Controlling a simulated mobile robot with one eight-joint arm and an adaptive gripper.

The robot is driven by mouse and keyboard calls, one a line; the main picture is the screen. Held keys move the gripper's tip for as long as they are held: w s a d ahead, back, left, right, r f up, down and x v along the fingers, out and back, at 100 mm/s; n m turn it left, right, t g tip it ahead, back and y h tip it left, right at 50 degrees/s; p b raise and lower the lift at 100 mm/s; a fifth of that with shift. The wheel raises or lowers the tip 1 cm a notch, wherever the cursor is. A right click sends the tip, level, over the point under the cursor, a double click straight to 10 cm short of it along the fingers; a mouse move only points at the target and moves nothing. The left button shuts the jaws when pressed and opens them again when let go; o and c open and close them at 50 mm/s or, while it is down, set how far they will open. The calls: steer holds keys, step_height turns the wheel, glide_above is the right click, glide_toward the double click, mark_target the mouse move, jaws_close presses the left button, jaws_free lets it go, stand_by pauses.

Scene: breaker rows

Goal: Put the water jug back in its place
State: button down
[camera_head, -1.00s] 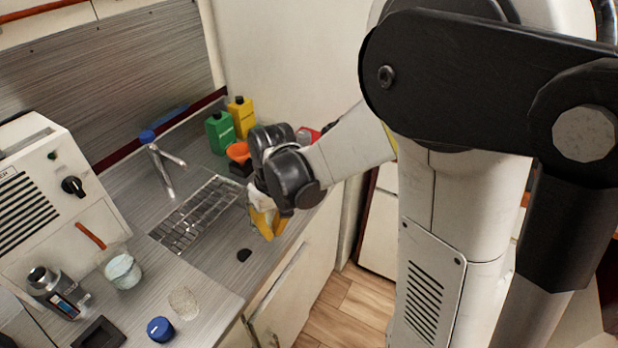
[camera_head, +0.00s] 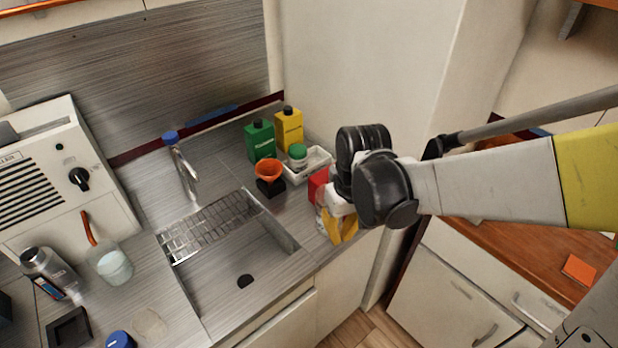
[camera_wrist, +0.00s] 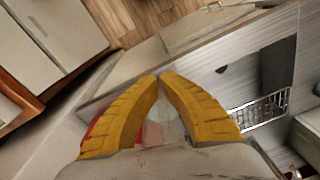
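The water jug (camera_head: 114,267), a clear vessel with pale liquid, appears to stand upright on the counter left of the sink in the head view. An orange handle-like bar (camera_head: 88,228) rises at its upper left. My gripper (camera_head: 341,238) is far to its right, over the counter's right end near the red item (camera_head: 318,186). In the wrist view its yellow fingers (camera_wrist: 160,76) meet at the tips. A pale, pinkish patch shows between the finger bases; I cannot tell what it is. The jug is not recognisable in the wrist view.
The sink (camera_head: 220,288) with a wire rack (camera_head: 210,228) and a faucet (camera_head: 184,170) lies between jug and gripper. Green (camera_head: 260,140) and yellow (camera_head: 289,130) bottles stand behind. A pale round mark (camera_head: 149,326) shows nearby.

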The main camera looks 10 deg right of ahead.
mark_target(316, 229)
steer(key=w+a+f+b, duration=0.1)
steer(key=w+a+f, duration=0.1)
steer(key=w+a+f+b, duration=0.1)
steer(key=w+a+f, duration=0.1)
steer(key=w, duration=0.1)
steer(key=shift+w+a+f, duration=0.1)
steer(key=shift+a, duration=0.2)
step_height(316, 229, down, 4)
steer(key=shift+f+b, duration=0.1)
steer(key=shift+b, duration=1)
steer(key=c, duration=2.1)
jaws_free()
steer(key=shift+c, duration=0.2)
steer(key=o, duration=0.5)
